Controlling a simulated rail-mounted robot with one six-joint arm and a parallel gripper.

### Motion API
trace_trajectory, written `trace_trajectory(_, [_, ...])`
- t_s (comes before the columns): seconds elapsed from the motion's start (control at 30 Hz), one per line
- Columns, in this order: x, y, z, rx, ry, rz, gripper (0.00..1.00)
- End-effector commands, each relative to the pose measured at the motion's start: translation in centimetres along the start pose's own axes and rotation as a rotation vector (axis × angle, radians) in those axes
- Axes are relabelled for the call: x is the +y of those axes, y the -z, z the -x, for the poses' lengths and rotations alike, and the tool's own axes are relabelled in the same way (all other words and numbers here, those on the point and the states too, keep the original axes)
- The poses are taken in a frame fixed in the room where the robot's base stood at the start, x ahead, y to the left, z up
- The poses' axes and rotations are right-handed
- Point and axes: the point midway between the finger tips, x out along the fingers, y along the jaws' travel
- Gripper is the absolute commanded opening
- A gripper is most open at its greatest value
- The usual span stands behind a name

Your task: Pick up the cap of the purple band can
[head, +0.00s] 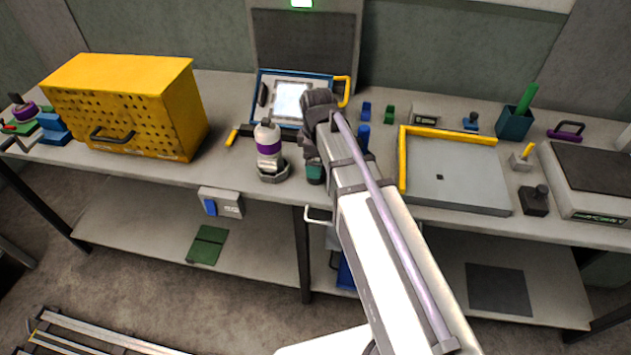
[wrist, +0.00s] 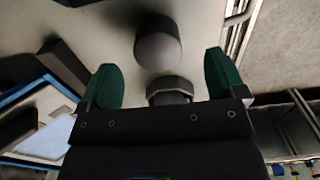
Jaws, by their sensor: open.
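The purple band can (head: 269,148) stands upright on the bench in the head view, with a pale rounded cap (head: 266,126) on top. My gripper (head: 315,175) is just right of the can, partly hidden by my arm; one green finger shows. In the wrist view my gripper (wrist: 160,82) has its two green fingers wide apart, with nothing held between them. A grey round-topped cylinder (wrist: 158,46) lies beyond the fingertips there; I cannot tell if it is the can, and no purple shows.
A yellow perforated box (head: 130,105) stands left, a blue-framed tray (head: 262,103) behind, and a yellow-edged plate (head: 455,175) right.

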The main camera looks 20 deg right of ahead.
Motion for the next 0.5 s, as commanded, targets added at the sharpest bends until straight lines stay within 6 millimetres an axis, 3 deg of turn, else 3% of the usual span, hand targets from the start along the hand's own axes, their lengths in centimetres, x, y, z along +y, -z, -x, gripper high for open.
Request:
trace_trajectory(0.17, [0.1,0.0,-1.1,0.000,0.000,-0.001,0.89])
trace_trajectory(0.37, [0.3,0.0,-5.2,0.000,0.000,-0.001,0.89])
trace_trajectory(0.5, [0.3,0.0,-5.3,0.000,0.000,-0.001,0.89])
